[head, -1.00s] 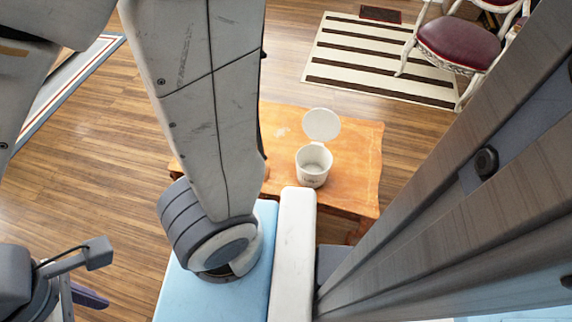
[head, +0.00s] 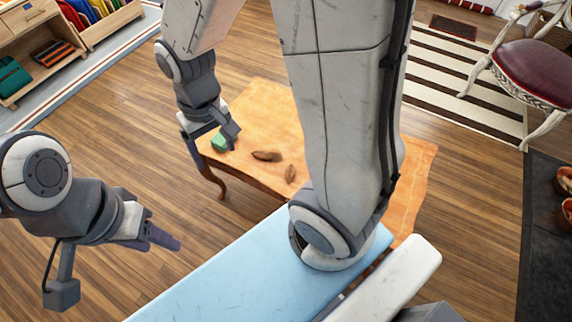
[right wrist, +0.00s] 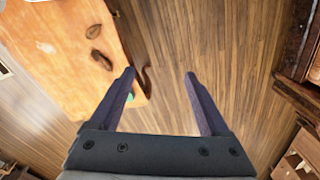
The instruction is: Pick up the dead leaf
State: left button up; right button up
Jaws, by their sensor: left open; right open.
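Two brown, dry leaf-like pieces lie on the orange wooden table (head: 262,105). One (head: 266,155) is darker and lies nearer my right gripper; the other (head: 290,173) is to its right. Both also show in the right wrist view, the darker one (right wrist: 100,60) and the other (right wrist: 92,30). My right gripper (head: 212,150) is open and empty at the table's left corner. In the right wrist view its fingers (right wrist: 160,72) are mostly over floor, with the leaf-like pieces outside them to the left. My left gripper (head: 152,238) is open, over the floor, away from the table.
A small green object (head: 218,144) sits at the table corner by my right gripper, partly hidden. My arm hides the table's middle. A pale blue surface (head: 250,262) is in front. A red-seated chair (head: 540,72) stands right, shelves (head: 30,50) far left.

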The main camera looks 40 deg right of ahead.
jog(key=w+d+f+m+b, duration=0.3)
jog(key=d+f, duration=0.3)
jog(key=f, duration=0.3)
jog(key=m+b, duration=0.7)
jog(key=b, duration=0.1)
send_over(290, 171)
notch_tip(290, 171, down, 22)
jog(key=shift+w+a, duration=0.1)
notch_tip(290, 171, down, 6)
jog(key=shift+r+b, duration=0.1)
jog(key=shift+b, duration=0.95)
pick_arm(q)
notch_tip(290, 171, down, 16)
pick_arm(e)
grip_shut()
